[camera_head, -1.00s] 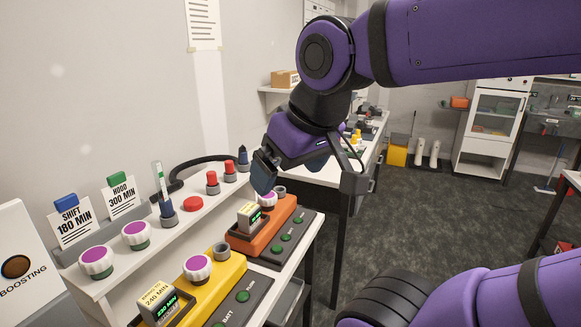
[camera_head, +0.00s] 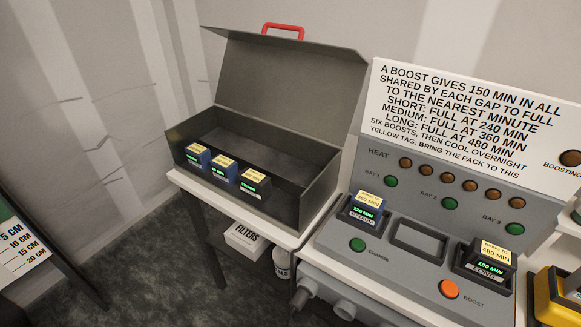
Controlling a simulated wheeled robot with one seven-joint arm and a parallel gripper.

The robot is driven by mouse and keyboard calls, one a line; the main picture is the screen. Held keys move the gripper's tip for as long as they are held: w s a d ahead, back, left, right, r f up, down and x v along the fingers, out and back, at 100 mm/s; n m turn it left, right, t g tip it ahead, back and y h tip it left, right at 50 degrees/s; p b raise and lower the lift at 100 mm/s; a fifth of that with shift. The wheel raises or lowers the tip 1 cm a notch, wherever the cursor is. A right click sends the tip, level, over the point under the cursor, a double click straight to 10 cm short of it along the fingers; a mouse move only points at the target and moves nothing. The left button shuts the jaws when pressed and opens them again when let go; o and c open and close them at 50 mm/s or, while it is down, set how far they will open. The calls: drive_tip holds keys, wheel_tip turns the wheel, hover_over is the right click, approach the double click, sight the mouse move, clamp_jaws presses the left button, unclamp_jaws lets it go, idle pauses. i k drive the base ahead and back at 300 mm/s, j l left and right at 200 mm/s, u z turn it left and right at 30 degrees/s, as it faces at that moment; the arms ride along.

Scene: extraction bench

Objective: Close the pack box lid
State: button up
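The pack box is a grey metal case on a white-topped table at the centre left. Its lid (camera_head: 290,85) stands open, tilted up and back toward the wall, with a red handle (camera_head: 284,31) on its top edge. Inside the box body (camera_head: 313,192), three small packs stand in a row near the front: a blue one (camera_head: 197,157) at left, another blue one (camera_head: 222,168) in the middle and a dark one (camera_head: 256,182) at right. Each has a yellow tag and a green display. My gripper is not in view.
A grey charging console (camera_head: 405,272) stands right of the box, holding a medium pack (camera_head: 366,209) and a long pack (camera_head: 484,260), with an empty slot (camera_head: 418,241) between. A printed sign (camera_head: 460,110) rises behind it. A filters box (camera_head: 244,239) sits below the table.

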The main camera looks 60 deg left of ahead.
sight(310, 88)
drive_tip(key=i+u, duration=0.15)
drive_tip(key=u, duration=2.1)
drive_tip(key=i+j, duration=0.4)
drive_tip(key=j+u, duration=0.05)
drive_tip(key=j, duration=0.05)
